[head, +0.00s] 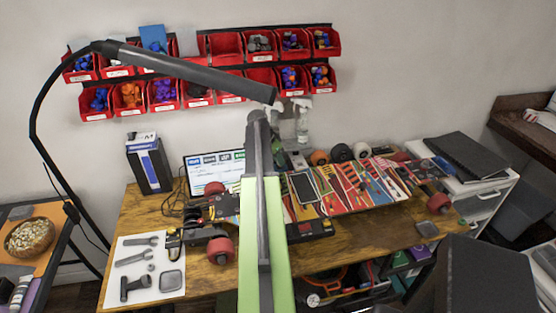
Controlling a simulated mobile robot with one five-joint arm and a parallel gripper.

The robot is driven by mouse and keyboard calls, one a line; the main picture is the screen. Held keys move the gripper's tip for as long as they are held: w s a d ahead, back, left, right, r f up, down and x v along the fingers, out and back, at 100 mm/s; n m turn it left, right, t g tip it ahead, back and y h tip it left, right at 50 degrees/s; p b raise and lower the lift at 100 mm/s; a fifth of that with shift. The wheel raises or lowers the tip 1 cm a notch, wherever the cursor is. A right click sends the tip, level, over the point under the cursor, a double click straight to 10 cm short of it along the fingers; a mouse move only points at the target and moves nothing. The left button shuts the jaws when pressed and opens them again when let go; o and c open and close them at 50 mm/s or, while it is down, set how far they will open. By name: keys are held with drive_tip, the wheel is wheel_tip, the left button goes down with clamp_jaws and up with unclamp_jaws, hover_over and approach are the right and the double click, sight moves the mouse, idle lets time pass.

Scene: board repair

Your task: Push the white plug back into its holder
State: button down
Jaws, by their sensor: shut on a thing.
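My arm rises through the middle of the head view and covers part of the bench behind it. An upturned skateboard (345,190) with a colourful deck and red wheels lies along the wooden bench. Electronic parts (212,208) sit at its left end, partly behind my arm. A phone-like dark panel (303,187) lies on the deck. I cannot make out the white plug or its holder; they are too small or hidden.
A white mat (118,262) with tools lies at the bench's left. A laptop (207,172), a blue and white box (149,163) and a spray bottle (303,122) stand behind. A black lamp (190,72) reaches over the bench. Red bins (226,47) hang on the wall.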

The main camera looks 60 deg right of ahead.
drive_tip(key=shift+f+b, duration=0.55)
drive_tip(key=shift+f, duration=0.05)
idle(0.7)
drive_tip(key=c, duration=1.2)
unclamp_jaws()
drive_tip(key=shift+o, duration=0.5)
drive_tip(key=shift+o, duration=1)
drive_tip(key=shift+r, duration=0.15)
drive_tip(key=shift+r+p, duration=1.4)
drive_tip(key=shift+p, duration=0.15)
